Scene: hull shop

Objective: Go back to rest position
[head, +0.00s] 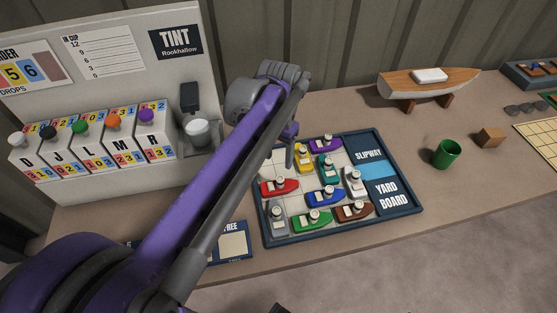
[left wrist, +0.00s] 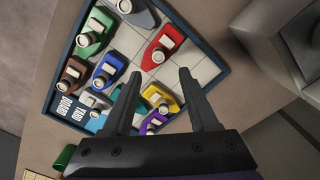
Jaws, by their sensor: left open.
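My left gripper (head: 290,158) hangs over the upper left part of the yard board (head: 284,240), at the end of the purple arm. In the left wrist view its two fingers (left wrist: 160,74) are spread, with nothing held between them. A red boat (head: 279,186) and a yellow boat (head: 304,157) sit on the board near the fingers. My forearm hides part of the board's left side. The gap between fingertips and board cannot be judged exactly. My right gripper is not seen in either view.
Several other boats, such as a blue one (head: 325,197) and a green one (head: 312,220), fill the board. A tint dispenser (head: 100,110) with a cup (head: 198,132) stands left. A green cup (head: 446,154), a wooden block (head: 490,137) and a model hull (head: 425,84) stand right.

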